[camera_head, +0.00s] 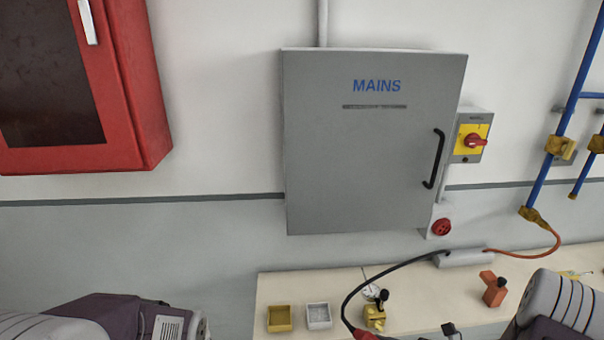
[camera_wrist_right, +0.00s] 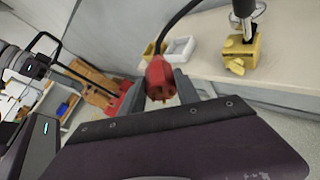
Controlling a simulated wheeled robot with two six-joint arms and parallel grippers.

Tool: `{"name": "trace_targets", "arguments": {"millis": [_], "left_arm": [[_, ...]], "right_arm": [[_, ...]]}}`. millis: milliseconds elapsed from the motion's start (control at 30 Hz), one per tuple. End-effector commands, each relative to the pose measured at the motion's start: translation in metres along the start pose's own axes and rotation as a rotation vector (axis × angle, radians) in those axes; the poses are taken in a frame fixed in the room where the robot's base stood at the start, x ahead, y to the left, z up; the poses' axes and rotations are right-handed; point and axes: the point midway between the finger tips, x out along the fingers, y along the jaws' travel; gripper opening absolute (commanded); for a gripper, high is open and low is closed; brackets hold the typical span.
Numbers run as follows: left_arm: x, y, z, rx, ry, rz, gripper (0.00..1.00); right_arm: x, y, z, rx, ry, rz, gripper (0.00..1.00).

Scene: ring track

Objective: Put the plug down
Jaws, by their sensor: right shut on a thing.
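The plug is in the air in front of the bench's front edge. In the head view only its red top (camera_head: 364,334) shows at the bottom edge. My left arm comes in at the lower left of the head view, but its gripper is not seen clearly in either view.
The pale bench (camera_head: 425,297) carries a yellow tray (camera_head: 279,319), a light grey tray (camera_head: 319,316), a yellow block (camera_head: 374,317), an orange block (camera_head: 494,290) and a grey connector box (camera_head: 465,257). A grey MAINS cabinet (camera_head: 370,150) and red socket (camera_head: 441,227) are on the wall.

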Motion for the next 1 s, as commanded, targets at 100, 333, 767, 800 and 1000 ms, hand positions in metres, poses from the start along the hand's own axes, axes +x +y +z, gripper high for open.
{"name": "trace_targets", "arguments": {"millis": [100,333,767,800,1000], "left_arm": [[0.0,0.0,0.0,0.0,0.0,0.0,0.36],[0.0,0.0,0.0,0.0,0.0,0.0,0.36],[0.0,0.0,0.0,0.0,0.0,0.0,0.36],[0.0,0.0,0.0,0.0,0.0,0.0,0.36],[0.0,0.0,0.0,0.0,0.0,0.0,0.36]], "right_arm": [[0.004,-0.003,-0.021,0.01,-0.01,-0.018,0.0],[0.004,-0.007,-0.027,-0.004,-0.002,0.004,0.0],[0.006,-0.006,-0.026,-0.008,0.0,0.012,0.0],[0.008,-0.003,-0.024,-0.016,0.007,0.026,0.0],[0.038,0.036,-0.005,-0.11,0.102,0.235,0.0]]}}
